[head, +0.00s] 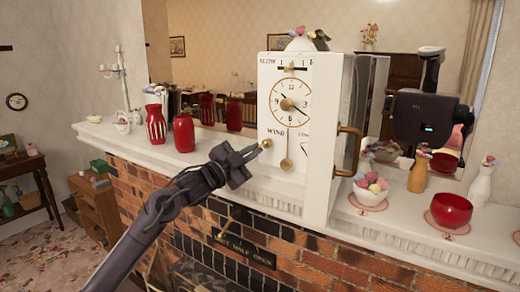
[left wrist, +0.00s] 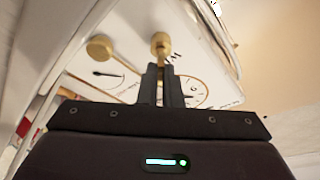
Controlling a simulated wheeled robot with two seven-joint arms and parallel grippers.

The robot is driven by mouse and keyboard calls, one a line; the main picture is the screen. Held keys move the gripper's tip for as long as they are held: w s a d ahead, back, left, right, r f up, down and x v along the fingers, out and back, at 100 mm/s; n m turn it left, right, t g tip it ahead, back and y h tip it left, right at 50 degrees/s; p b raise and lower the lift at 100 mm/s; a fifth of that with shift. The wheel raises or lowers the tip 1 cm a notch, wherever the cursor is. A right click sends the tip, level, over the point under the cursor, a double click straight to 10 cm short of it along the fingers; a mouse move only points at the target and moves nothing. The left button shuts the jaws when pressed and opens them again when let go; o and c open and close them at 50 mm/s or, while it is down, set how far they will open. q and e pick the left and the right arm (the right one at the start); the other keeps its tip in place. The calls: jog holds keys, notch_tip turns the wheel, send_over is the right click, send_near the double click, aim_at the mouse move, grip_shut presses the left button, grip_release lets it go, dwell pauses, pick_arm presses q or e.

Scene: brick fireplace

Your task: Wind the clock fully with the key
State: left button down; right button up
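The clock (head: 283,180) is a tall white box on the mantel, with a round dial, brass knobs and the word WIND on its front. The small brass key (head: 266,143) sits at the left of the front, beside that word. My left gripper (head: 257,150) reaches it from the lower left. In the left wrist view, the brass key (left wrist: 160,42) is at the fingertips, and its brass stem shows between the two nearly closed fingers (left wrist: 162,82). The clock face (left wrist: 110,72) is behind it, tilted.
Red vases (head: 183,133) stand left of the clock. A brass handle (head: 347,152) sticks out from its right side. A mirror (head: 222,60) is behind.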

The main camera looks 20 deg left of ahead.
pick_arm(q)
jog(key=m, duration=0.1)
jog(key=m+g, duration=0.1)
jog(key=m, duration=0.1)
jog(key=shift+a+r+m+h, duration=0.15)
jog(key=shift+r+m+h, duration=0.05)
jog(key=shift+m+h, duration=0.1)
jog(key=shift+f+m+g, duration=0.1)
jog(key=shift+m+g, duration=0.2)
jog(key=shift+m, duration=0.5)
jog(key=shift+r+m+p, duration=0.3)
jog(key=shift+m+p, duration=0.05)
jog(key=shift+m, duration=0.45)
jog(key=shift+r+m+g, duration=0.1)
jog(key=shift+m+g, duration=0.4)
jog(key=shift+m, duration=0.3)
jog(key=shift+m+p, duration=0.35)
jog(key=shift+m, duration=0.15)
jog(key=shift+f, duration=0.2)
jog(key=shift+r+m, duration=0.1)
jog(key=shift+m, duration=0.2)
